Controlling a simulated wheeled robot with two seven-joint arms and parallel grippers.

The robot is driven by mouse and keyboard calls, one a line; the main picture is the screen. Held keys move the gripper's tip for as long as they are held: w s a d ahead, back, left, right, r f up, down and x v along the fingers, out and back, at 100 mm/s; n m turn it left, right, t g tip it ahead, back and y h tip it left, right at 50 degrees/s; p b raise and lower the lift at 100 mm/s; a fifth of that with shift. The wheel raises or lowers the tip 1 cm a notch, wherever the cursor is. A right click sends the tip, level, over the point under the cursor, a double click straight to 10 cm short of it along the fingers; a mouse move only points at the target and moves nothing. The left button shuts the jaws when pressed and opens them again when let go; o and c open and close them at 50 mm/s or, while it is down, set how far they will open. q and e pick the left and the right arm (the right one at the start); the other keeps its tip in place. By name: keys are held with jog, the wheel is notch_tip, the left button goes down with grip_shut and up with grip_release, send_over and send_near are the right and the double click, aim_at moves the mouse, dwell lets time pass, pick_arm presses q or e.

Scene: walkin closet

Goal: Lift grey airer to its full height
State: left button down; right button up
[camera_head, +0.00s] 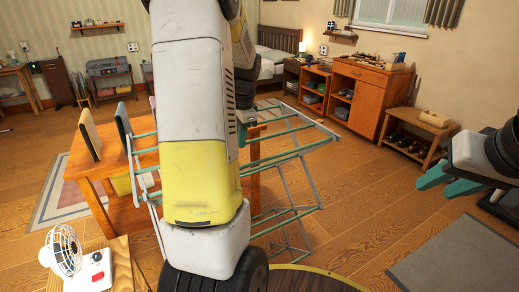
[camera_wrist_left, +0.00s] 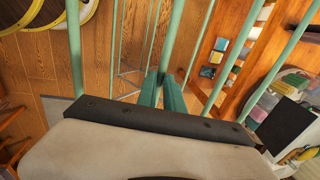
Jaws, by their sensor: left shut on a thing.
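The airer (camera_head: 296,153) stands on the wooden floor in the middle of the head view, with green rails and thin greyish legs. My left arm hides much of it. Its upper rails slant out to the right, and a lower bar runs near the floor. In the left wrist view several green rails (camera_wrist_left: 74,45) run past the hand. My left gripper (camera_wrist_left: 168,82) is shut on one of these rails; in the head view it is mostly behind my arm. My right gripper (camera_head: 430,184) is at the right edge, open and empty, apart from the airer.
An orange wooden table (camera_head: 97,168) with upright boards stands behind and left of the airer. A white fan (camera_head: 63,250) sits at the lower left. A wooden cabinet (camera_head: 358,98) and shoe bench (camera_head: 417,138) line the right wall. Floor right of the airer is clear up to a grey mat (camera_head: 455,258).

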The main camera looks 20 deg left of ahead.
pick_arm(q)
jog(key=shift+w+r, duration=0.1)
jog(key=shift+r, duration=1.15)
jog(key=c, duration=1.5)
grip_release()
jog(key=shift+f, duration=0.1)
jog(key=r, duration=0.2)
jog(key=d+r, duration=0.1)
jog(key=r, duration=0.2)
jog(key=s+r, duration=0.1)
jog(key=r, duration=0.1)
jog(key=shift+d+r, duration=0.15)
jog(key=shift+r, duration=0.2)
